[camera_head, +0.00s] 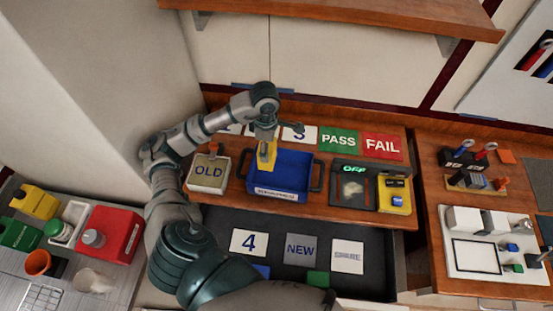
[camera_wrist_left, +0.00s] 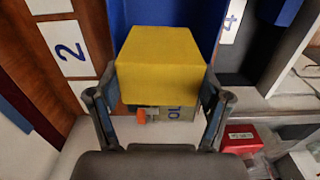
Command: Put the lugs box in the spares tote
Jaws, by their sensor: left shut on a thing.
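A yellow box (camera_head: 267,157), which I take to be the lugs box, is held upright in my left gripper (camera_head: 265,136). In the left wrist view the yellow box (camera_wrist_left: 160,58) sits between the two fingers of the gripper (camera_wrist_left: 158,92), with a finger against each side. The blue tote (camera_head: 298,169) has dark handles and a white front label too small to read surely. The box overlaps the tote's left part in the head view; I cannot tell its exact height above the tote floor. My right gripper is not in view.
An OLD-labelled tray (camera_head: 208,173) stands just left of the tote. A dark OFF panel (camera_head: 353,186) and a yellow holder (camera_head: 396,194) stand to its right. PASS (camera_head: 339,141) and FAIL (camera_head: 382,146) cards lie behind. An open dark drawer (camera_head: 377,247) is in front.

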